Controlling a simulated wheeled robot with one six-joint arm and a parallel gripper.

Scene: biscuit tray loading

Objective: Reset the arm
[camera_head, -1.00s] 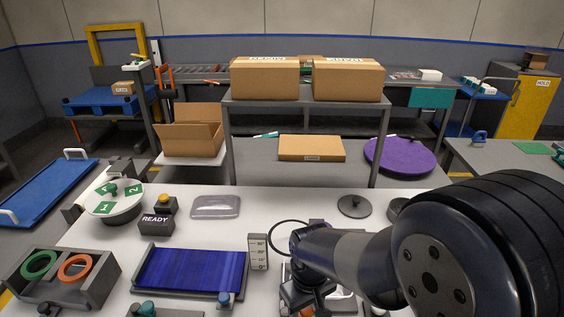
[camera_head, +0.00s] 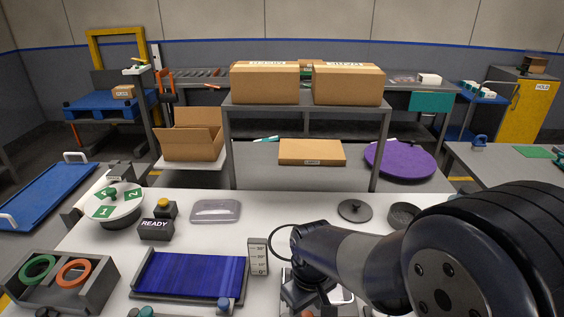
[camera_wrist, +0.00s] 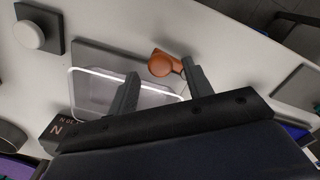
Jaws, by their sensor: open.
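My gripper (camera_wrist: 160,68) is open in the wrist view, its two dark fingers apart. Nothing is held between them. A clear tray with a bright rim (camera_wrist: 80,70) lies below, on a grey plate (camera_wrist: 92,50), partly behind the left finger. An orange knobbed piece (camera_wrist: 160,64) lies just beyond the right finger's tip. In the head view my arm reaches in from the right and ends low in the picture; its fingertips are not clear there.
On the white table (camera_head: 310,210) stand a blue-floored tray (camera_head: 190,275), a READY box (camera_head: 155,229), a clear lidded tray (camera_head: 215,211), a ring holder (camera_head: 100,290) and a scale block (camera_head: 258,256). A shelf with cartons (camera_head: 265,83) stands behind.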

